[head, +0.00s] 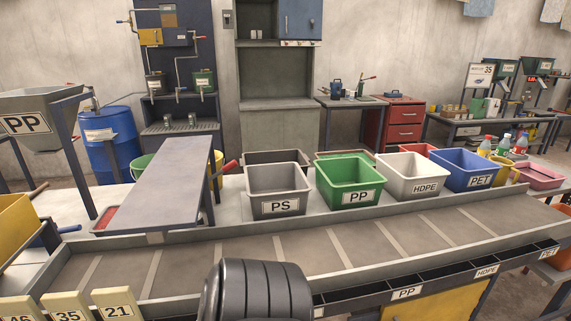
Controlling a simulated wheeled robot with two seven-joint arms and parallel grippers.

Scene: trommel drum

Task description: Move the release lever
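No part is labelled as the release lever, so I cannot tell for certain which one it is. A red-handled lever (224,169) sticks out to the right from beside the sloping grey chute plate (165,185), behind the conveyor. A blue-tipped handle (68,229) shows at the left, near the yellow bin (14,232). A red tip on a rod also shows on the back bench, too small to make out. Neither of my grippers is in view, and nothing touches either handle. A black ribbed rounded form at the bottom centre hides part of the conveyor's near edge.
The conveyor belt (300,248) runs across the front, with bare belt between its cleats. Behind it stand the grey PS bin (277,190), green PP bin (348,182), white HDPE bin (407,177) and blue PET bin (465,168). Number plates (68,308) stand front left.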

